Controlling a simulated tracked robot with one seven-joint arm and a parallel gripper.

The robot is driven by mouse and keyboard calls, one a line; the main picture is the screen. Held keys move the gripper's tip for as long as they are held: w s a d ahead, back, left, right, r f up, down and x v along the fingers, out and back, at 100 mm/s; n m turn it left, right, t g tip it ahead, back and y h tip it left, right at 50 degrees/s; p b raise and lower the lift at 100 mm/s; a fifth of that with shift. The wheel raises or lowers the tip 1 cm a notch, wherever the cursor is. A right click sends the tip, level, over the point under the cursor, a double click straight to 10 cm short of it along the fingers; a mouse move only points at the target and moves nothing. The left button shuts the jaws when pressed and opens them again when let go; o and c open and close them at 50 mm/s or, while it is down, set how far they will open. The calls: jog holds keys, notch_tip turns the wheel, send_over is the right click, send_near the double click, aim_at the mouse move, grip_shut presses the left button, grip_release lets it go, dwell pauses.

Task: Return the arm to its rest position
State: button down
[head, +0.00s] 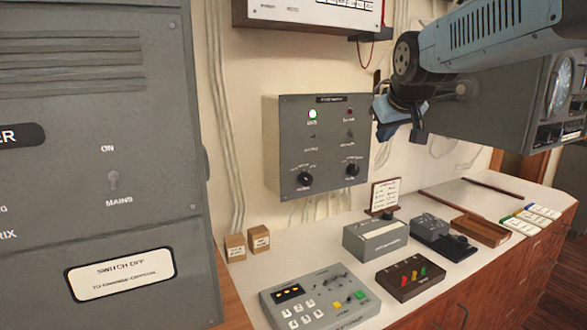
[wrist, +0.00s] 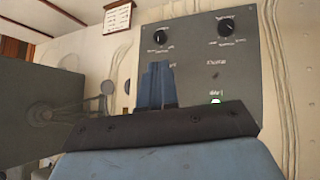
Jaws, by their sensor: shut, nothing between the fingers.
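My gripper (head: 387,131) hangs at the end of my blue arm in the upper right of the head view, in front of the wall and just right of a grey wall panel (head: 290,160). In the wrist view my gripper's blue fingers (wrist: 157,85) are together, with nothing between them. Behind them the same panel (wrist: 195,50) shows upside down, with two black knobs and a lit green lamp. The gripper is above the counter and apart from the things on it.
The white counter (head: 425,290) below holds a keypad box (head: 318,298), a grey box (head: 375,237), a brown button box (head: 410,277) and a wooden tray (head: 481,230). A large grey cabinet (head: 150,230) stands at left. A grey instrument housing (head: 500,105) is behind my arm.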

jog(key=s+f+m+g, duration=0.1)
jog(key=s+f, duration=0.5)
jog(key=s, duration=0.4)
jog(key=s+f+m+g, duration=0.1)
jog(key=s+f+g, duration=0.1)
jog(key=s+f, duration=0.4)
jog(key=s, duration=0.4)
jog(key=shift+s+f+m, duration=0.25)
jog(key=shift+s+m, duration=0.05)
jog(key=shift+s, duration=0.05)
